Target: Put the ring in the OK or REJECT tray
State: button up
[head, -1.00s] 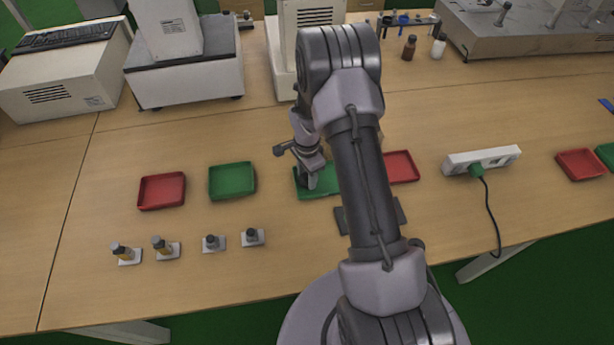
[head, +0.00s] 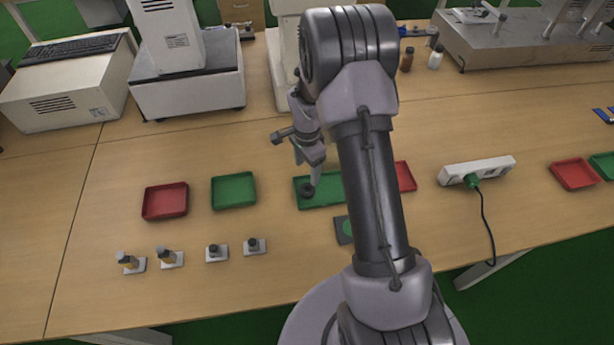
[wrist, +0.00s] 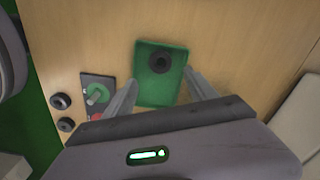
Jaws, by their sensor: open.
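A dark ring (head: 308,189) lies flat in the left part of the green tray (head: 330,198) in the middle of the table. In the wrist view the ring (wrist: 160,62) lies inside the green tray (wrist: 152,92), near its far end. My gripper (wrist: 160,76) is open and empty, its two fingers spread apart above the tray. In the head view my gripper (head: 312,172) is just above the ring. A red tray (head: 405,177) to the right is partly hidden by my arm.
A dark plate with a green disc (head: 346,229) lies in front of the tray, partly behind my arm. Another red tray (head: 165,201) and green tray (head: 233,190) stand left, behind several small stands (head: 170,258). A power strip (head: 477,170) lies right.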

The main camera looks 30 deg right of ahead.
jog(key=s+a+r+n+t, duration=0.1)
jog(key=s+a+r+n, duration=0.15)
jog(key=r, duration=0.75)
jog(key=s+a+r+n+t, duration=0.15)
jog(key=a+r, duration=0.25)
jog(key=r, duration=0.6)
jog(key=s+a+r+n+t+y, duration=0.1)
jog(key=s+a+r+n, duration=0.3)
jog(key=s, duration=0.6)
jog(key=s+a+r+n+t+y, duration=0.1)
jog(key=s+a+r+n+t, duration=0.1)
jog(key=s+a+r+n, duration=0.2)
jog(key=s+a+r, duration=0.1)
jog(key=s+r, duration=0.2)
jog(key=s, duration=0.2)
jog(key=shift+s+a, duration=0.15)
jog(key=shift+s, duration=0.25)
